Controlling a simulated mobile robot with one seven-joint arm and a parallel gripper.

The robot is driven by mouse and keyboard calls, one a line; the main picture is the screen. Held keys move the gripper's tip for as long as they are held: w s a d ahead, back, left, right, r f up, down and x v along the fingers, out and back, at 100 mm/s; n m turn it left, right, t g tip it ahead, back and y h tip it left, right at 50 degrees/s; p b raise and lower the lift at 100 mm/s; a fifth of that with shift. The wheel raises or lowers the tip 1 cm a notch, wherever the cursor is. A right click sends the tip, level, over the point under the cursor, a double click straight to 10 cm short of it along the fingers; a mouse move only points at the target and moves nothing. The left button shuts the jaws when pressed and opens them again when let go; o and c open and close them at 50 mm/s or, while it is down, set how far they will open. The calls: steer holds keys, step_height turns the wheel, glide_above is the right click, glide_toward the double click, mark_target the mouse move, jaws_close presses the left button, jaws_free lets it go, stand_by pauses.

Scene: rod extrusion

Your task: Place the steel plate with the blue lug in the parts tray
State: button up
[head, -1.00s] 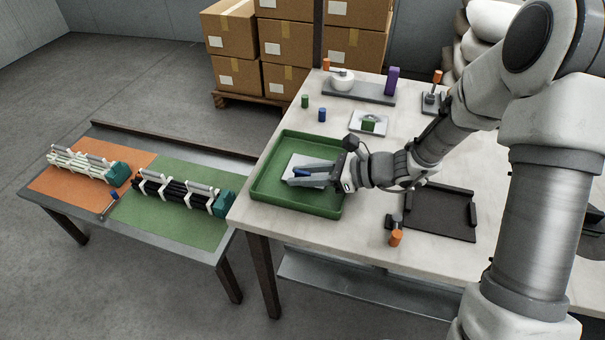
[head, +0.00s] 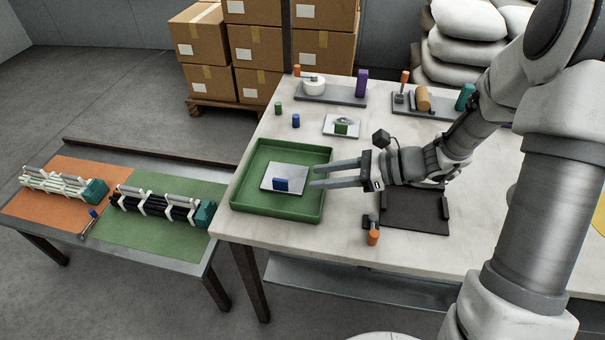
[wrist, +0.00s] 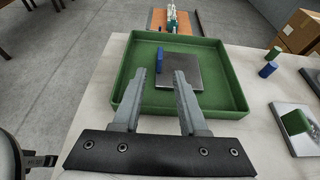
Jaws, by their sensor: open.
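The steel plate (head: 296,176) lies inside the green parts tray (head: 315,213), with its blue lug (head: 281,184) standing up near the plate's front edge. The wrist view also shows the plate (wrist: 180,72), its blue lug (wrist: 160,58) and the tray (wrist: 215,110). My gripper (head: 312,176) is open and empty. Its fingers point toward the plate from the right, over the tray's right wall, and are apart from the lug. In the wrist view the fingertips (wrist: 160,76) appear just short of the plate's middle.
Another plate with a green lug (head: 341,128) lies behind the tray. A green cylinder (head: 278,108) and a blue cylinder (head: 296,120) stand near it. A dark fixture (head: 415,212) lies right of the tray, beside an orange-handled clamp (head: 373,236). A lower table (head: 150,260) is at left.

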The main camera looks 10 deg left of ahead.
steer(key=shift+d+r, duration=0.25)
steer(key=shift+d, duration=0.45)
steer(key=shift+s+r+n, duration=0.3)
steer(key=shift+s, duration=0.05)
steer(key=s+d+r+n+t+h, duration=0.4)
steer(key=s+d+r+n+h, duration=0.9)
steer(key=n, duration=0.5)
steer(key=s+d+r, duration=0.1)
steer(key=s+r, duration=0.1)
steer(key=s, duration=0.1)
steer(key=shift+t+h, duration=0.3)
steer(key=shift+s, duration=0.15)
step_height(320, 180, up, 13)
steer(key=p, duration=1.3)
steer(key=shift+f, duration=0.2)
